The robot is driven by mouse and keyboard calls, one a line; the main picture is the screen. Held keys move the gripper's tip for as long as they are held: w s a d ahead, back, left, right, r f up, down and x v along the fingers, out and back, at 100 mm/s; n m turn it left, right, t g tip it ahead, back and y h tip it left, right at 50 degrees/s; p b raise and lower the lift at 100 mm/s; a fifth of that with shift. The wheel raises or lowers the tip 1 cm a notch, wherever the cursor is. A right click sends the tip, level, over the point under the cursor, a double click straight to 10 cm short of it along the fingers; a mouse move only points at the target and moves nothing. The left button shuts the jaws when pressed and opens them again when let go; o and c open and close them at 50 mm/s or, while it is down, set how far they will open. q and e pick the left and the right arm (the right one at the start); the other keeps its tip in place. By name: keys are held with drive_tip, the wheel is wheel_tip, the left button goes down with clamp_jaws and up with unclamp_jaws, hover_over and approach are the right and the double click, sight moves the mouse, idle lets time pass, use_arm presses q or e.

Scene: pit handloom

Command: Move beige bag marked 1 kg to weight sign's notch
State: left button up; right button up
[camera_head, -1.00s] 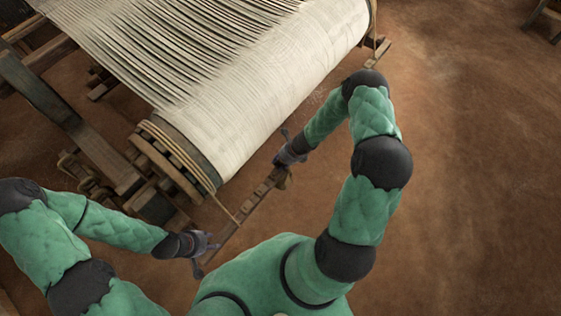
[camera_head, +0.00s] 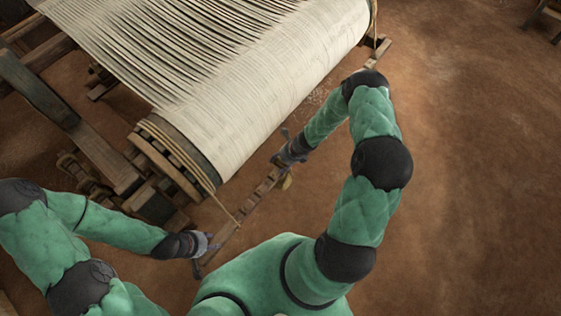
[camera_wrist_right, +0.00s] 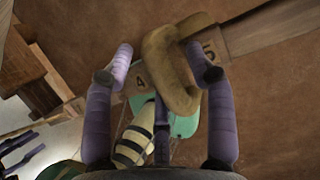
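A long wooden bar (camera_head: 250,203) runs beside the cloth roll; in the right wrist view the bar (camera_wrist_right: 270,30) shows cut numerals 4 and 5. A thick tan loop (camera_wrist_right: 160,45), perhaps part of the beige bag, lies across it between those numerals. No 1 kg mark is legible. In the head view a small tan shape (camera_head: 287,183) hangs by the bar below my right gripper (camera_head: 281,160). In the wrist view my right gripper (camera_wrist_right: 160,58) has its fingers apart on either side of the loop, with a gap at the left finger. My left gripper (camera_head: 209,243) is at the bar's near end; its fingers are unclear.
The loom's white cloth roll (camera_head: 260,105) lies close beyond the bar. Wooden loom timbers (camera_head: 100,160) stand at the left. A thin cord (camera_head: 224,208) runs from the roll to the bar. The brown earth floor (camera_head: 475,170) is bare at the right.

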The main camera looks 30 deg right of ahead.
drive_tip(key=shift+s, duration=0.1)
drive_tip(key=shift+r, duration=0.1)
drive_tip(key=v, duration=1.2)
drive_tip(key=shift+a, duration=0.1)
drive_tip(key=s+a+f+m+y, duration=0.1)
drive_tip(key=s+a+m, duration=0.1)
drive_tip(key=a+m, duration=0.75)
drive_tip(key=s+a+f+m+y, duration=0.1)
drive_tip(key=s+a+f+m, duration=0.1)
drive_tip(key=a+m, duration=0.8)
drive_tip(key=s+a+f+m+g+h, duration=0.1)
drive_tip(key=s+m, duration=0.8)
drive_tip(key=m, duration=1.4)
drive_tip(key=shift+s+a+f+g+h, duration=0.35)
drive_tip(key=shift+a+f+g, duration=0.3)
drive_tip(key=shift+f+g, duration=0.45)
